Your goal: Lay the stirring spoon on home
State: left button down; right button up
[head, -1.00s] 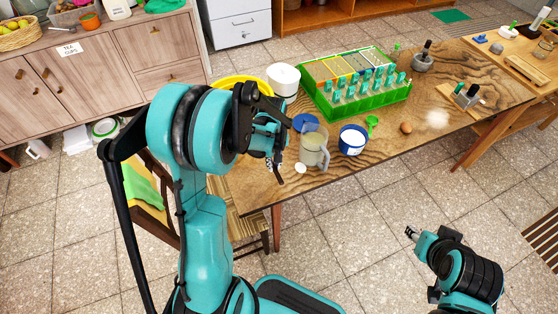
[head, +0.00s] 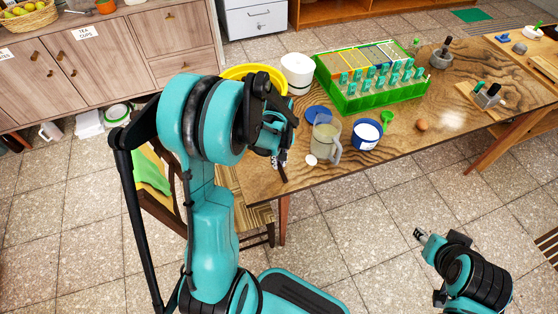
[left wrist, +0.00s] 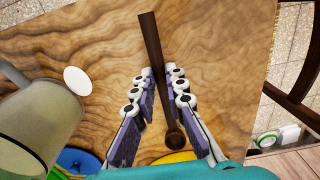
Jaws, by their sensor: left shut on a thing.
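The stirring spoon (left wrist: 153,50) is a dark brown stick with a small rounded end, seen in the left wrist view. My left gripper (left wrist: 158,84) is shut on its shaft, above the wooden table. In the head view my left gripper (head: 281,158) is at the table's near left end, and a dark piece of the spoon (head: 283,173) shows below it. I cannot tell whether the spoon touches the table. No spot marked as home can be made out. My right gripper (head: 419,235) is away from the table at the lower right, too small to judge.
A pitcher (head: 326,136) with cloudy contents, a white disc (head: 311,160) and a blue tub (head: 366,134) stand close to my left gripper. A yellow bowl (head: 250,76), white canister (head: 298,72) and green rack (head: 375,102) are behind. Bare wood lies right of the egg (head: 421,125).

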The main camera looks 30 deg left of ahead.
pick_arm(q)
jog(key=shift+f+b, duration=0.4)
dwell(0.5)
jog(key=c, duration=1.5)
grip_release()
notch_tip(320, 180, up, 12)
jog(key=s+d+r+m+t, duration=0.1)
jog(key=s+d+m+t, duration=0.1)
jog(key=s+d+m, duration=0.1)
jog(key=s+d+r+m+t, duration=0.2)
jog(key=s+d+m+t, duration=0.1)
jog(key=s+d, duration=0.1)
jog(key=s+d+r+m+t, duration=0.1)
jog(key=s+d+m+t, duration=0.1)
jog(key=s+d+m, duration=0.1)
jog(key=shift+s+d+r+m, duration=0.3)
jog(key=shift+s+m, duration=0.2)
jog(key=shift+s, duration=0.05)
